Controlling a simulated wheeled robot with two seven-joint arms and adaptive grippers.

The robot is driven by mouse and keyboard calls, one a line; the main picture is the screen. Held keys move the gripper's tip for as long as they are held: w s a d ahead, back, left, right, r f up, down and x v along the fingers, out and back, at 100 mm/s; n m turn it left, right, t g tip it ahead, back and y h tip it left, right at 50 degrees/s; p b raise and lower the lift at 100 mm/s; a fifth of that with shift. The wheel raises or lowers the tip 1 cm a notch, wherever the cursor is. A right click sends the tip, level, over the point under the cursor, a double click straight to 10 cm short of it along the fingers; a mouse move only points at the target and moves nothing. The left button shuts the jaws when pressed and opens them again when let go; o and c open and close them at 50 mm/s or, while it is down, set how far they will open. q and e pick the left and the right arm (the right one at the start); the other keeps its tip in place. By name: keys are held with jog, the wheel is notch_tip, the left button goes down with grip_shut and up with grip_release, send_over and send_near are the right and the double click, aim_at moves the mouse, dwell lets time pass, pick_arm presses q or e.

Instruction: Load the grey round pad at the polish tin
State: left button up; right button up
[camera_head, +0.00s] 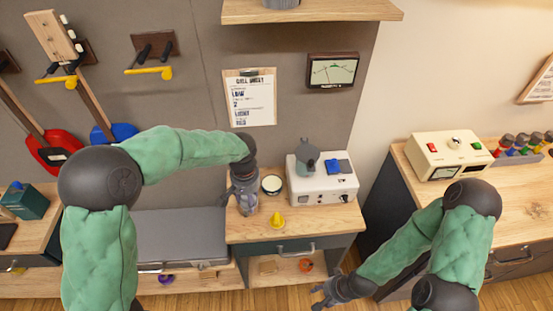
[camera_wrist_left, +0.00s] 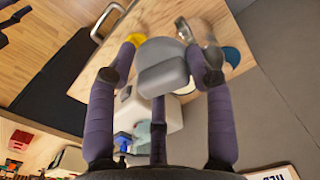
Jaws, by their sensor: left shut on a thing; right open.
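My left gripper (camera_head: 243,205) is over the left part of the small cabinet's wooden top. The left wrist view shows its fingers (camera_wrist_left: 165,70) shut on a grey rounded pad (camera_wrist_left: 163,62) with a blocky lighter part. The pad is hard to make out in the head view. A round dark-rimmed tin with pale contents (camera_head: 271,184), which looks like the polish tin, stands just right of the left gripper, apart from it. In the wrist view a pale round edge (camera_wrist_left: 185,86) is partly hidden behind a finger. My right gripper (camera_head: 336,291) is open and empty, low in front of the cabinet.
A yellow cone (camera_head: 277,220) stands in front of the tin. A white box (camera_head: 322,190) with a grey-green object and a blue piece on it is to the right. A grey case (camera_head: 180,235) lies left of the cabinet. A bench with a cream meter box (camera_head: 446,155) is far right.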

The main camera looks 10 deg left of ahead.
pick_arm(q)
jog(key=shift+r+p, duration=0.5)
jog(key=shift+r, duration=0.45)
jog(key=shift+w+f+m, duration=0.1)
jog(key=shift+f+m, duration=0.35)
jog(key=shift+m, duration=0.05)
jog(key=shift+w+f+m+b, duration=0.15)
jog(key=shift+f+m+b, duration=0.2)
jog(key=shift+m, duration=0.35)
jog(key=shift+w+f+m, duration=0.25)
jog(key=shift+m, duration=0.35)
jog(key=w+d+f+m, duration=0.2)
jog(key=w+f+m, duration=0.2)
jog(key=m, duration=1.5)
notch_tip(320, 180, down, 4)
jog(key=shift+d+r, duration=0.1)
jog(key=shift+d, duration=0.25)
pick_arm(e)
jog(key=shift+a+r, duration=0.1)
jog(key=shift+r, duration=0.6)
pick_arm(q)
jog(key=shift+w, duration=0.1)
